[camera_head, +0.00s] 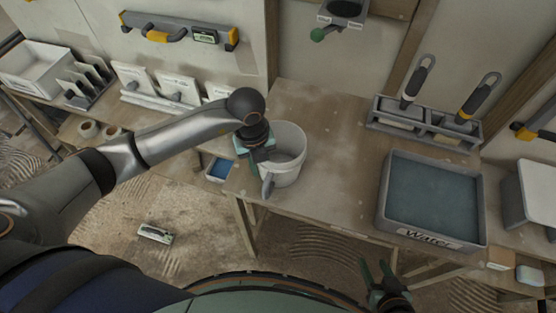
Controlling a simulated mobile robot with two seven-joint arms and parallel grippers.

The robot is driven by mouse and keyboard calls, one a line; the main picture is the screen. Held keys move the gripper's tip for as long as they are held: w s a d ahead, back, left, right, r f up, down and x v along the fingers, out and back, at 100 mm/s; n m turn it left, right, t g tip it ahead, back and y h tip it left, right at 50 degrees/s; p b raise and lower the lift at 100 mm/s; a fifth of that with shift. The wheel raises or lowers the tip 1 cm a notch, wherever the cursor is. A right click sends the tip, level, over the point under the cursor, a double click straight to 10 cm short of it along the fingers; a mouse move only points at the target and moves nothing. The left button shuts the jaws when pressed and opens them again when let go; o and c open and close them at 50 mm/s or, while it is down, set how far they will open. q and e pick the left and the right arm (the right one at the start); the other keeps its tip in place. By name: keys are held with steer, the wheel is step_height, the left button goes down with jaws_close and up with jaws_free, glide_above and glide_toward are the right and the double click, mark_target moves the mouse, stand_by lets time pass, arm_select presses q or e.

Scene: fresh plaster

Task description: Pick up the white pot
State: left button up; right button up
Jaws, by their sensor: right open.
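The white pot (292,172), an open bucket-like vessel, stands upright at the left front part of the wooden table. My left gripper (264,160) is at the pot's left side, overlapping its rim in the picture. The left arm and gripper hide the pot's left side. I cannot tell whether the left fingers are open or shut, or whether they touch the pot. A grey handle-like part (268,186) hangs at the pot's front left. My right gripper (380,275) is open and empty, low in front of the table and away from the pot.
A grey tub of water (431,237) labelled "Water" stands on the table (335,145) to the right. Behind it is a grey rack (425,122) with trowels. The tabletop between pot and tub is clear. A small blue-filled tray (219,169) sits left of the pot.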

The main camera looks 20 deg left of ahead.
arm_select(q)
jaws_close()
stand_by(1.1)
